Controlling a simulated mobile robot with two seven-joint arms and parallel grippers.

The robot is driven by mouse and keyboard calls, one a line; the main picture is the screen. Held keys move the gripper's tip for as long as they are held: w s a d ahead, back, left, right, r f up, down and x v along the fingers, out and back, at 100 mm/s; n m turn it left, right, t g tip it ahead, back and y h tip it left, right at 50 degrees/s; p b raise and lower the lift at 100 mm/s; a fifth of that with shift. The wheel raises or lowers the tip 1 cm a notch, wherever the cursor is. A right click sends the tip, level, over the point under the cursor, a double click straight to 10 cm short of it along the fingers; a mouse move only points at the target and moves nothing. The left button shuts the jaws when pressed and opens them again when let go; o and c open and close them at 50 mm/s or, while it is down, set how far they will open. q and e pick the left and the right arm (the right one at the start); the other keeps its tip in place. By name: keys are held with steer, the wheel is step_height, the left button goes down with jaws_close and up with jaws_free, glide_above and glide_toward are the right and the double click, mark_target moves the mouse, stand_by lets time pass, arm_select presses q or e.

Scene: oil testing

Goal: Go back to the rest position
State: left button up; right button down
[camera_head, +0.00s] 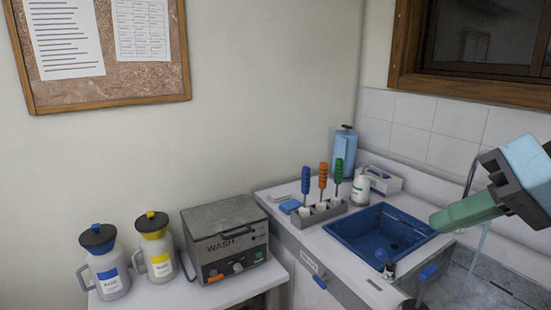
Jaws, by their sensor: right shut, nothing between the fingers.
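My right gripper (437,221) comes in from the right edge. Its green fingers are shut and point left, with nothing seen between them. In this view its tip overlaps the right rim of a blue basin (341,235); I cannot tell how high above it the tip is. My left gripper is not in view.
The basin sits in a counter holding a grey rack (320,214) with blue, orange and green-handled tools, a white bottle (361,189) and a tissue box (383,180). A wash machine (226,243) and two jugs, blue-labelled (111,281) and yellow-labelled (160,261), stand left.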

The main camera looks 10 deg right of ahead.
steer(key=w+a+f+m+g+y, duration=0.2)
steer(key=a+f+m+g+y, duration=0.5)
steer(key=a+m+y, duration=0.45)
steer(key=w+d+f+n+t+h, duration=0.25)
steer(key=f+n+t, duration=0.35)
steer(key=f+n, duration=0.35)
steer(key=w+d+f+n+t+h, duration=0.2)
steer(key=f+n+t+h, duration=0.2)
steer(key=f+n+t, duration=0.5)
steer(key=w+d+f+n+t+h, duration=0.2)
steer(key=f+n+t+h, duration=0.15)
steer(key=f+n, duration=0.6)
steer(key=s+f+m+g+h, duration=0.6)
steer(key=s+f+m, duration=0.8)
steer(key=s+f, duration=0.8)
step_height(320, 180, down, 4)
steer(key=g, duration=0.3)
steer(key=shift+s+r+b, duration=0.15)
steer(key=shift+s+b, duration=0.05)
steer(key=shift+b, duration=0.1)
steer(key=shift+d+g, duration=0.15)
steer(key=shift+g, duration=0.1)
